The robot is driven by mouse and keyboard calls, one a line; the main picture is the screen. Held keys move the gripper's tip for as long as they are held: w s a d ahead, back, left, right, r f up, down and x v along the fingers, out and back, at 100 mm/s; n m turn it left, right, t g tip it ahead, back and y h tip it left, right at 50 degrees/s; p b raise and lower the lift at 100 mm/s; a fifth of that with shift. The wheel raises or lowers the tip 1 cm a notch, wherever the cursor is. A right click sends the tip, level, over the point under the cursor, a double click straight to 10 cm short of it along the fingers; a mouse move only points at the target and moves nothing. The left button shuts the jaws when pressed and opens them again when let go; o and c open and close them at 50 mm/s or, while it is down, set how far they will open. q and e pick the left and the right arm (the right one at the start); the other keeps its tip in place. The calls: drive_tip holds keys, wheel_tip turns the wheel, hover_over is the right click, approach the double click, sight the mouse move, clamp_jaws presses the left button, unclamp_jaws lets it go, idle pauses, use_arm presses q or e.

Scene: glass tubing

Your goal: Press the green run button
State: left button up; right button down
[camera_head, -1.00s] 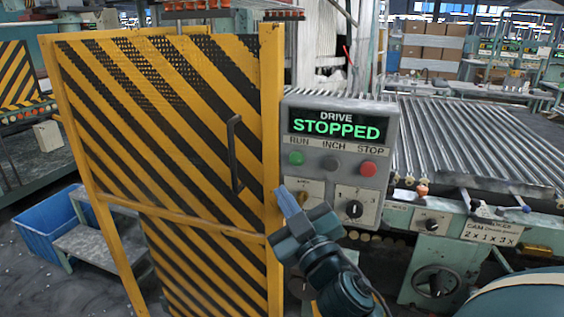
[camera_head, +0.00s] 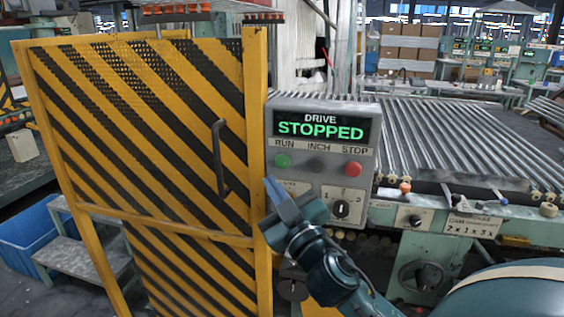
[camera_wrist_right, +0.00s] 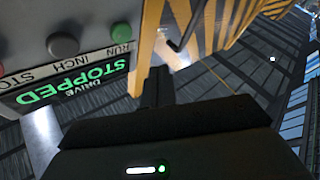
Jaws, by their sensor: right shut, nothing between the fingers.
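The green run button (camera_head: 283,160) is at the left of the button row on the grey control box (camera_head: 364,120), under the RUN label. It also shows in the right wrist view (camera_wrist_right: 63,44). The display (camera_head: 320,127) reads DRIVE STOPPED. My right gripper (camera_head: 270,185) is shut and empty, its tip a little below and left of the green button in the head view. In the right wrist view the shut fingers (camera_wrist_right: 157,86) are beside the box, apart from the button. My left gripper is not in view.
A grey inch button (camera_head: 317,165) and a red stop button (camera_head: 352,169) sit right of the green one. A yellow-black striped guard door (camera_head: 130,110) with a dark handle (camera_head: 219,160) stands close at left. Metal rollers (camera_head: 460,140) lie to the right.

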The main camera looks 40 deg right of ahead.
sight(283, 161)
drive_tip(key=shift+w+d, duration=1.8)
drive_tip(key=shift+d, duration=0.3)
idle(0.5)
drive_tip(key=shift+w+d, duration=0.3)
